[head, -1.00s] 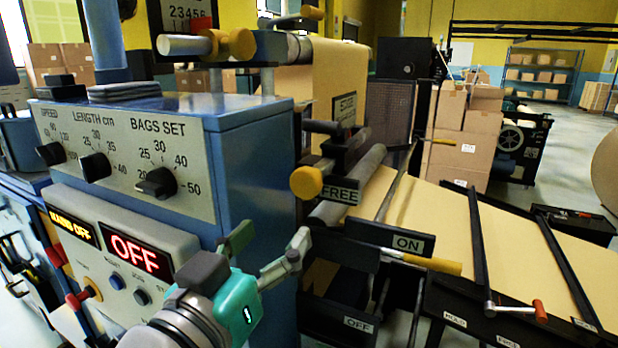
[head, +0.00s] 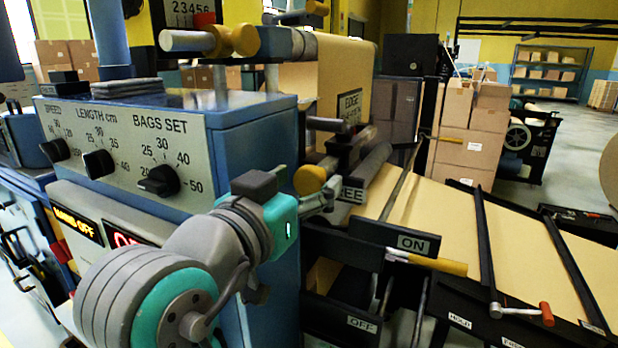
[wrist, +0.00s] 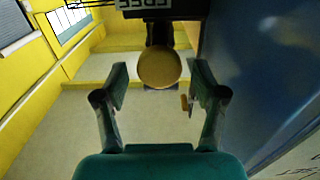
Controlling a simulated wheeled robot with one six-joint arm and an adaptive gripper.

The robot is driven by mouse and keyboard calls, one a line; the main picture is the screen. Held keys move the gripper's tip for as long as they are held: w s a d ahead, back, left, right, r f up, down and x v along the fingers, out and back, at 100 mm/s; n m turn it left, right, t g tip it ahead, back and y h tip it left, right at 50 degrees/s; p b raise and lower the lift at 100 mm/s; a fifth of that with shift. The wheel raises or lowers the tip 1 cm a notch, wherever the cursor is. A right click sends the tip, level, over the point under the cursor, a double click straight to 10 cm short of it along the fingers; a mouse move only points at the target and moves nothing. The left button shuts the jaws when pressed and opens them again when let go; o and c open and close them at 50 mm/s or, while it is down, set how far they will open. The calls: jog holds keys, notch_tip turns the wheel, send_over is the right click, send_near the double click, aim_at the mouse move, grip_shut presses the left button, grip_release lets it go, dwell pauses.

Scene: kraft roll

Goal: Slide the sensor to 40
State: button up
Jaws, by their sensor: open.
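A yellow round knob (head: 309,180) is near the FREE label, which my gripper partly covers. My gripper (head: 318,198) is open and empty in front of the blue cabinet's right side, close to that knob. In the wrist view the knob (wrist: 159,68) appears between the open fingers (wrist: 160,88), beyond the tips, with FREE upside down above it.
The blue control cabinet (head: 240,118) with dials stands left of my gripper. An ON plate (head: 411,243) and a yellow-handled lever (head: 430,262) are at lower right. The kraft web (head: 440,215) slopes right under black bars. A red-handled crank (head: 525,311) sits lower right.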

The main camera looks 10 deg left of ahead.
aim_at(324, 163)
jog(key=shift+x, duration=0.85)
grip_shut()
jog(key=shift+x, duration=2.55)
grip_release()
